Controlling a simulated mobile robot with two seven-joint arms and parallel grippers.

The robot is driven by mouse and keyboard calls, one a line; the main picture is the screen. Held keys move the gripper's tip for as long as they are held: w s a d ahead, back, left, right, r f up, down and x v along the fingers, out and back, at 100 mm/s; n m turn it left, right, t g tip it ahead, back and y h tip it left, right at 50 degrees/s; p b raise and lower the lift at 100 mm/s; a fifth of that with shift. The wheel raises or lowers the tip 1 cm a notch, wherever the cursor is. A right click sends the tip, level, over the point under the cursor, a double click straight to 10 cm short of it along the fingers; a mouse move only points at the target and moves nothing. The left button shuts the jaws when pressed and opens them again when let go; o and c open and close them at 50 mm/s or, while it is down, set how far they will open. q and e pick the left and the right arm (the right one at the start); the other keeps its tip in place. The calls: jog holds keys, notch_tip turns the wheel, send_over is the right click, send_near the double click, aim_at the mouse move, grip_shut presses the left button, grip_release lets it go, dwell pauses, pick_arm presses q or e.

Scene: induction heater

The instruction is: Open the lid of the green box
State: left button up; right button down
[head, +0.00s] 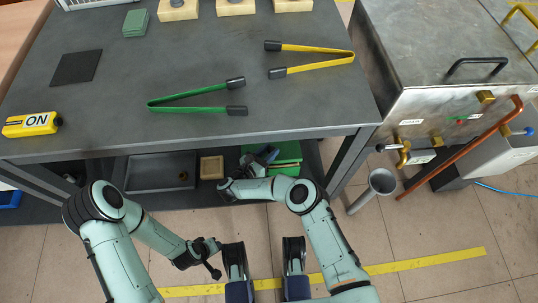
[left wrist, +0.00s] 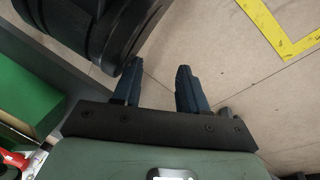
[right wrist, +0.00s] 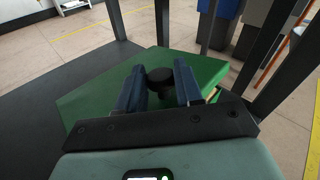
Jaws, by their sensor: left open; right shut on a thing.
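The green box (head: 290,152) is under the table, partly hidden by my right arm. In the right wrist view its flat green lid (right wrist: 100,103) lies under my right gripper. My right gripper (head: 268,154) is shut on the black knob (right wrist: 160,76) of this lid. Its fingers (right wrist: 160,92) stand on either side of the knob. I cannot tell for sure whether the lid rests on the box or is raised. My left gripper (left wrist: 154,78) is open and empty over the floor, apart from the box. Green surfaces (left wrist: 25,92) show at the left of the left wrist view.
The table (head: 200,65) stands above the box, with its legs and front edge close to my right arm. A dark tray (head: 160,170) and a small wooden box (head: 212,167) share the lower shelf. Floor in front is clear.

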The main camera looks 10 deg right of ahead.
jog(key=w+r, duration=0.1)
jog(key=w+r+n+g+y+p, duration=0.1)
jog(key=r, duration=0.1)
jog(key=shift+d, duration=0.1)
jog(key=shift+w+r+n+g, duration=0.6)
jog(key=shift+w+r+g, duration=0.1)
jog(key=shift+w+r, duration=0.1)
pick_arm(q)
jog(key=shift+w+d+r+t, duration=0.2)
jog(key=shift+w+r+t, duration=0.3)
jog(key=shift+w+r, duration=0.75)
pick_arm(e)
jog(key=shift+w+r+n+g+y, duration=0.3)
jog(key=shift+w+r, duration=0.05)
jog(key=shift+w, duration=0.15)
